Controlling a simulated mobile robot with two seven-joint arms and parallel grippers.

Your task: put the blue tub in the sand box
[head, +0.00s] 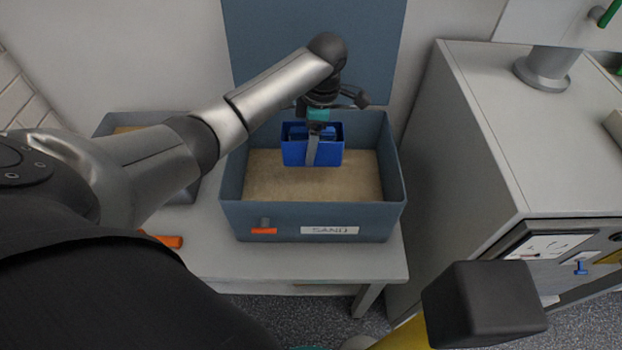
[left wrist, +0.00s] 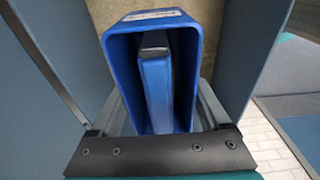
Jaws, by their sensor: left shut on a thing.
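The blue tub (head: 298,154) is held by my left gripper (head: 313,142) over the sand box, inside the outline of its walls in the head view. The sand box (head: 285,221) is grey-blue, labelled SAND, with tan sand in it and its lid raised at the back. The left wrist view shows the tub (left wrist: 187,32) between the two fingers of my left gripper (left wrist: 168,115), with a flat blue item (left wrist: 155,90) standing inside it. Whether the tub touches the sand is hard to tell.
The sand box stands on a light table (head: 290,262). Another grey box (head: 115,122) is at the left, partly behind my left arm. A grey cabinet (head: 480,140) stands close on the right, with a round post (head: 546,68) on top.

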